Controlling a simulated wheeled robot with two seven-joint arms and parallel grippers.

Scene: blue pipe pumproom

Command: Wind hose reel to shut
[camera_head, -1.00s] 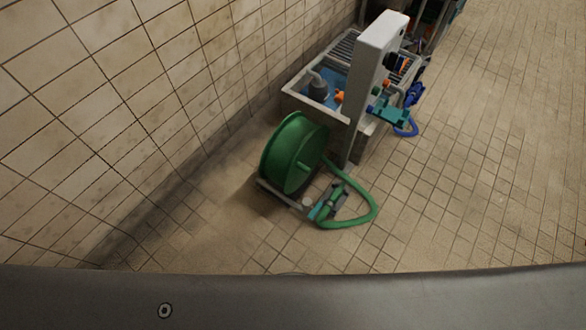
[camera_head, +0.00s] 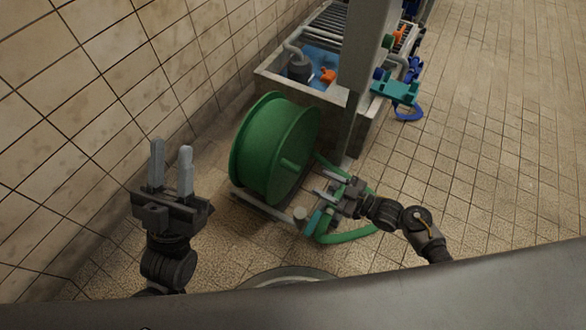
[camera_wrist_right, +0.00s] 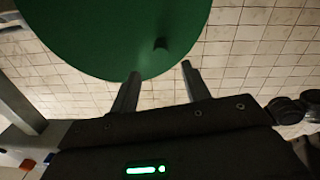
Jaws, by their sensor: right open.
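The green hose reel (camera_head: 275,147) stands on the floor at the centre of the head view, its flat side facing right. A short green crank knob (camera_head: 291,164) sticks out from that side. My left gripper (camera_head: 171,166) is open and empty, left of and apart from the reel. My right gripper (camera_head: 322,183) is open and empty, right of the reel near its lower edge. In the right wrist view the reel disc (camera_wrist_right: 110,32) fills the top, with the knob (camera_wrist_right: 161,43) just beyond the open fingers. The green hose (camera_head: 350,237) loops on the floor, partly hidden by my right arm.
Behind the reel stands a tank (camera_head: 322,98) with a pump (camera_head: 298,67) and an orange valve (camera_head: 327,76). A grey post (camera_head: 353,75) rises near it, with teal and blue fittings (camera_head: 397,91) at right. A tiled wall bounds the left. Floor at far right is clear.

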